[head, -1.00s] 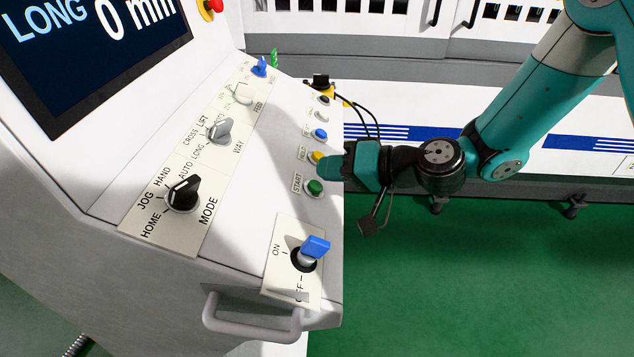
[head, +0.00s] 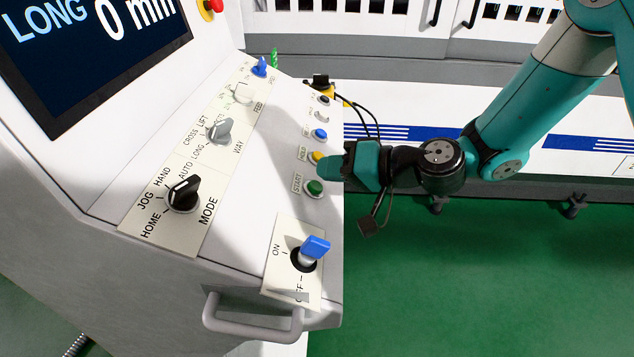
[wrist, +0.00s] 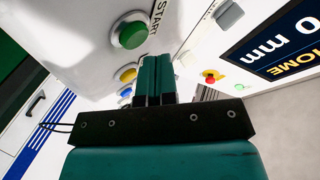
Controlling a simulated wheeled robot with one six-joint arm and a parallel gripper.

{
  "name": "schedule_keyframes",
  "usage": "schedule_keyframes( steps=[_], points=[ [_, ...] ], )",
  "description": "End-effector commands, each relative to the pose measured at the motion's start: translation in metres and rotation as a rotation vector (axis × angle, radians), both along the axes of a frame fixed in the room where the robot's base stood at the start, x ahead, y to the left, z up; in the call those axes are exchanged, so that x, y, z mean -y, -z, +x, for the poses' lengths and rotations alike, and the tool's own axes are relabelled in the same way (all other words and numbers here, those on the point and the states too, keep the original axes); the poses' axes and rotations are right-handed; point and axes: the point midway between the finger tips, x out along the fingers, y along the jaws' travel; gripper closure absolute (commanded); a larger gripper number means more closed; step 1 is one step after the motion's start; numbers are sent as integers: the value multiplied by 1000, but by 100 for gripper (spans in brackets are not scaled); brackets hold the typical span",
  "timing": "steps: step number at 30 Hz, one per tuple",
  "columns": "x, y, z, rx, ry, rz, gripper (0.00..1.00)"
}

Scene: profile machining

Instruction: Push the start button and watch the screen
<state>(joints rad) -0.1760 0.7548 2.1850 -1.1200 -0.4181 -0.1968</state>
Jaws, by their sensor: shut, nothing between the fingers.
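The green start button (head: 314,188) sits at the right edge of the white control panel, beside its START label. It shows large in the wrist view (wrist: 131,34). My gripper (head: 328,167) is shut and empty, its tip close to the panel between the yellow button (head: 317,157) and the green one. In the wrist view the shut fingers (wrist: 153,70) lie just below and right of the green button; I cannot tell whether they touch the panel. The screen (head: 95,50) at upper left shows "LONG" and "0 mm"; the wrist view shows part of the screen (wrist: 275,48) with "HOME" and "0 mm".
A blue-handled ON/OFF switch (head: 314,248) and a handle (head: 252,322) are nearer the front. The black MODE knob (head: 183,193) is left of the buttons. A red emergency knob (head: 214,5) is beside the screen. The green floor (head: 480,280) at right is open.

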Motion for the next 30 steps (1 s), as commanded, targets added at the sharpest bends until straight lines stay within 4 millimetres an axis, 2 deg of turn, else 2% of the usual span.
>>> schedule_keyframes(
  steps=[16, 30],
  points=[
    [-4, 9, 0, 0, 0, 0, 100],
    [-5, 9, 0, 0, 0, 0, 100]
  ],
)
